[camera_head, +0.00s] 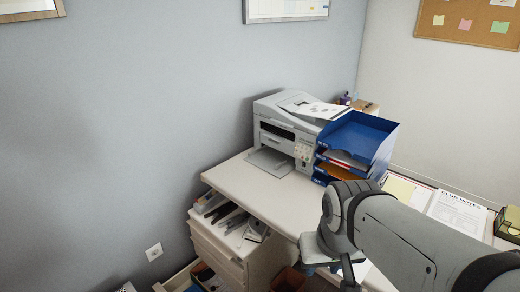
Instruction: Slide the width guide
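I cannot make out a width guide at this size. My arm reaches in from the lower right. My gripper (335,274) is at the bottom, in front of and below the printer, apart from it. It is partly hidden by my wrist, and its fingers are too unclear to judge.
A blue stacked letter tray (362,138) with papers stands right of the printer. The white cabinet top (238,182) is clear in front. A clipboard (458,212) lies at the right.

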